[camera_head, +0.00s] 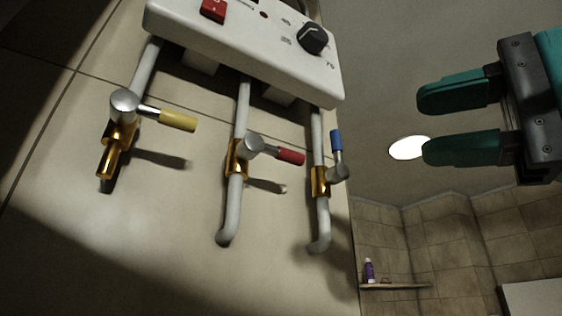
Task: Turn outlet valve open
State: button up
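Three valves sit on the wall pipes below a white heater box (245,45). The left valve has a yellow handle (178,121) pointing right, across its pipe. The middle valve has a red handle (290,156) pointing right, across its pipe. The right valve has a blue handle (336,140) pointing up, roughly along its pipe. No label shows which one is the outlet valve. My gripper (424,124), with teal fingers, is open and empty at the right. It appears to the right of all three valves and apart from them.
The heater box carries a black knob (312,38) and a red switch (213,10). The tiled wall (110,240) lies behind the pipes. A shelf (395,286) with a purple bottle (369,270) is at the lower right. Space between my gripper and the blue handle looks clear.

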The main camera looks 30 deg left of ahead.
aim_at(285, 152)
jog(key=shift+f+p+x, duration=0.2)
jog(key=shift+p+x, duration=3.4)
jog(key=shift+x, duration=4.7)
jog(key=shift+w, duration=0.1)
jog(key=shift+c, duration=0.2)
grip_shut()
